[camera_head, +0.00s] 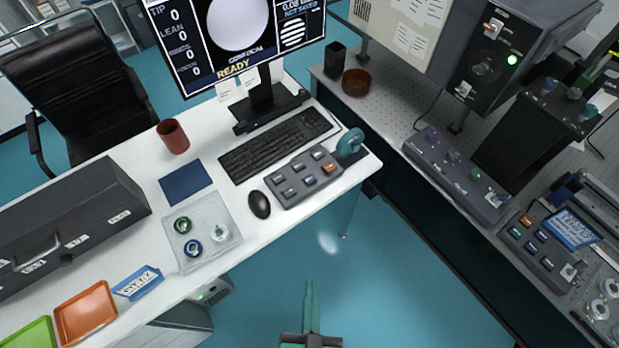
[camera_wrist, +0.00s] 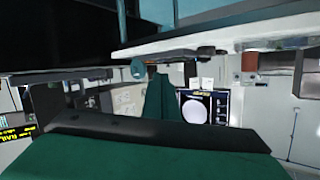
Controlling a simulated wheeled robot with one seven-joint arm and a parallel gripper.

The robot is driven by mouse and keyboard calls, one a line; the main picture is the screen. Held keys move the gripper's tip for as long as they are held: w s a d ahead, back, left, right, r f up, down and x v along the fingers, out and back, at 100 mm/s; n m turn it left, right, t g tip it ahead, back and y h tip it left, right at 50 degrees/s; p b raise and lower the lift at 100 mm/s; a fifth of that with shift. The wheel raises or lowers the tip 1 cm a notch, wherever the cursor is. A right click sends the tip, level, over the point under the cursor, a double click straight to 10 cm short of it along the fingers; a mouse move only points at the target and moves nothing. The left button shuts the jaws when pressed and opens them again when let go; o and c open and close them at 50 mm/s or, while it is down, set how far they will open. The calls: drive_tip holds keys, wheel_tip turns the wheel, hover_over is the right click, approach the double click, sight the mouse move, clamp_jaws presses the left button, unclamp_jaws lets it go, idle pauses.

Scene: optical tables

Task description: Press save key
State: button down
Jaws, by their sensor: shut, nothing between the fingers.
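A grey key panel (camera_head: 304,177) with several small coloured keys, among them green, blue and orange, lies on the white desk right of the mouse. I cannot read the key labels, so I cannot tell which one is the save key. The monitor (camera_head: 238,35) above the keyboard shows "READY" and "NOT SAVED". My gripper (camera_head: 309,287) is shut and empty, over the floor in front of the desk, well below the panel in the picture and apart from it. In the wrist view its teal fingers (camera_wrist: 161,100) are together, and the monitor (camera_wrist: 203,106) shows small behind them.
A keyboard (camera_head: 276,144), a black mouse (camera_head: 260,204) and a teal tape dispenser (camera_head: 350,143) surround the panel. A clear tray (camera_head: 183,258) with small rings is left of the mouse. On the right bench is another keypad (camera_head: 535,246). Blue floor is free between the tables.

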drive_tip(key=w+f+m+g, duration=0.1)
drive_tip(key=w+f+m, duration=0.15)
drive_tip(key=w, duration=0.25)
drive_tip(key=w+f+m, duration=0.1)
drive_tip(key=w+m, duration=0.3)
drive_tip(key=w, duration=0.2)
drive_tip(key=m+g+y, duration=0.2)
drive_tip(key=m+g, duration=0.1)
drive_tip(key=m, duration=0.7)
approach(311, 182)
drive_tip(key=w+a, duration=0.2)
drive_tip(key=w, duration=0.1)
drive_tip(key=shift+w+r, duration=0.1)
drive_tip(key=shift+w, duration=0.1)
drive_tip(key=w+r+m+g+y, duration=0.1)
drive_tip(key=w+r+m+g, duration=0.1)
drive_tip(key=w+r+m, duration=0.2)
wheel_tip(311, 182, up, 4)
drive_tip(key=shift+w+d+f, duration=0.25)
drive_tip(key=shift+d, duration=0.1)
drive_tip(key=shift+f, duration=0.1)
drive_tip(key=shift+f, duration=4.3)
drive_tip(key=shift+f, duration=0.2)
